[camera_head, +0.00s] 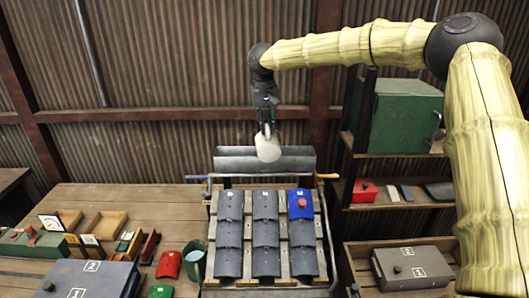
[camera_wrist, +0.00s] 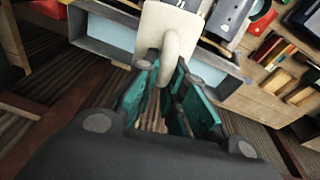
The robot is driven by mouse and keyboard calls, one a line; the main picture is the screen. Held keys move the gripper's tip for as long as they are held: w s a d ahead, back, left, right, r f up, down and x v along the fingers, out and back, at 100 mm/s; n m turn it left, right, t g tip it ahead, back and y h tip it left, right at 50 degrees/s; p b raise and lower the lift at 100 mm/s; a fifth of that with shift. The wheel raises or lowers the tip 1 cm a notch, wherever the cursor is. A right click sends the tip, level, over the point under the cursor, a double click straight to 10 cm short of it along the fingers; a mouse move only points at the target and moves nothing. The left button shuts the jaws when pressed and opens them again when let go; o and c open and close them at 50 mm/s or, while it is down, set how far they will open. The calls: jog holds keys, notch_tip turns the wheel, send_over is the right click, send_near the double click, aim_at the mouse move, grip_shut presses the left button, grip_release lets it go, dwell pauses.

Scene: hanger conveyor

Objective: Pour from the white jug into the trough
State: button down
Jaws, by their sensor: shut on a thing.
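The white jug (camera_head: 267,147) hangs from my gripper (camera_head: 265,122) at the back of the scene, slightly tilted in the head view. In the wrist view the jug (camera_wrist: 166,26) has its loop handle (camera_wrist: 172,48) between the teal fingers of my gripper (camera_wrist: 170,70), which is shut on it. The long grey trough (camera_head: 232,160) lies across the back of the tiled rack. The jug overlaps the trough's middle in the head view. In the wrist view the trough (camera_wrist: 108,38) shows a pale blue inside beside the jug. The jug's contents are hidden, and no stream is visible.
The rack holds rows of grey tiles (camera_head: 265,233) and a blue tile with a red knob (camera_head: 300,203). A green jug (camera_head: 193,262) stands left of it. Shelves with a green cabinet (camera_head: 405,115) stand at right. A corrugated wall (camera_head: 180,60) is behind.

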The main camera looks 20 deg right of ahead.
jog(key=shift+w, duration=0.15)
dwell(0.3)
jog(key=shift+w+f+g, duration=0.3)
jog(key=shift+w+g, duration=0.05)
jog(key=shift+g, duration=0.15)
jog(key=shift+d, duration=0.1)
jog(key=shift+w+g, duration=0.3)
jog(key=shift+w, duration=0.05)
dwell(0.4)
jog(key=shift+w+d+f+g, duration=0.1)
jog(key=shift+w+g, duration=0.2)
jog(key=shift+f, duration=0.1)
